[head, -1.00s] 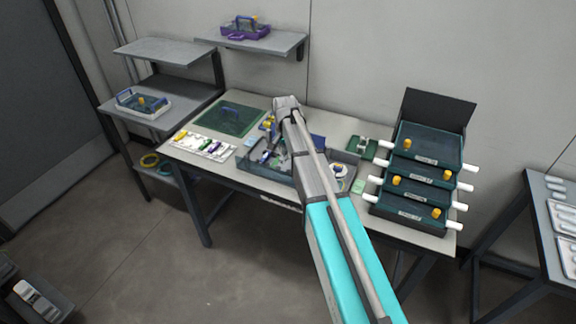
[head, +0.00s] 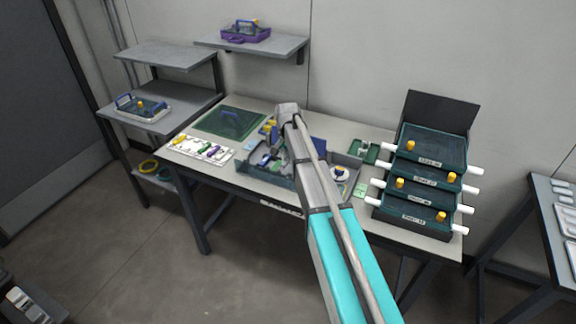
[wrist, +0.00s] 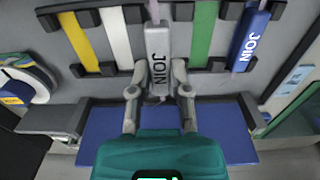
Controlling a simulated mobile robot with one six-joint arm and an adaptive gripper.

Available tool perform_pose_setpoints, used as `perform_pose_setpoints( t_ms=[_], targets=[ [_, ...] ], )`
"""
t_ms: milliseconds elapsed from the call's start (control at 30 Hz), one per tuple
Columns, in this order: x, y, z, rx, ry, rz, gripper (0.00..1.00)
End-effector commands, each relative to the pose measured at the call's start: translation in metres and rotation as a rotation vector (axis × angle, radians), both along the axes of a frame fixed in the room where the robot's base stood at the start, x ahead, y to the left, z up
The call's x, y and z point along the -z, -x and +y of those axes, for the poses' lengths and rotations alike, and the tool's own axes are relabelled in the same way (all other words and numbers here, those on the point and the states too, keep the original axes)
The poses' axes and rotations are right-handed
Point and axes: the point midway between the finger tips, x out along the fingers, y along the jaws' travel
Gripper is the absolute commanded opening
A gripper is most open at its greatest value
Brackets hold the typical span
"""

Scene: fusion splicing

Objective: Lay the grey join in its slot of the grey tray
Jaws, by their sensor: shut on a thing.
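In the wrist view my gripper (wrist: 158,95) is shut on the grey join (wrist: 158,50), a pale block marked JOIN, held by its near end between the two fingers. The join lies lengthwise in the row of dark holders of the grey tray (wrist: 110,15), between a white strip (wrist: 116,38) and a green strip (wrist: 203,35). I cannot tell whether it rests in its slot or hovers just above. A blue join (wrist: 248,40) sits at the right of the row, a yellow strip (wrist: 79,40) at the left. In the head view my arm hides the gripper and join over the tray (head: 268,177).
A white card with coloured pieces (head: 200,150) and a green mat (head: 229,121) lie left of the tray. A small green tray (head: 363,151) and stacked dark trays (head: 420,182) stand at the right. A reel (wrist: 25,80) sits near the wrist view's left edge.

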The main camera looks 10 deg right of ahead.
Motion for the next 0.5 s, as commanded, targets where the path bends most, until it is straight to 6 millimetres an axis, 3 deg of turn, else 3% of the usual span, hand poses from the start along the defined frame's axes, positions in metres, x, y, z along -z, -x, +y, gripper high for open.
perform_pose_setpoints(
  t_ms=[233,500],
  targets=[
    [0.025,-0.002,-0.001,0.000,0.000,0.000,0.00],
    [0.034,-0.002,-0.001,0.001,0.000,0.000,0.00]
  ],
)
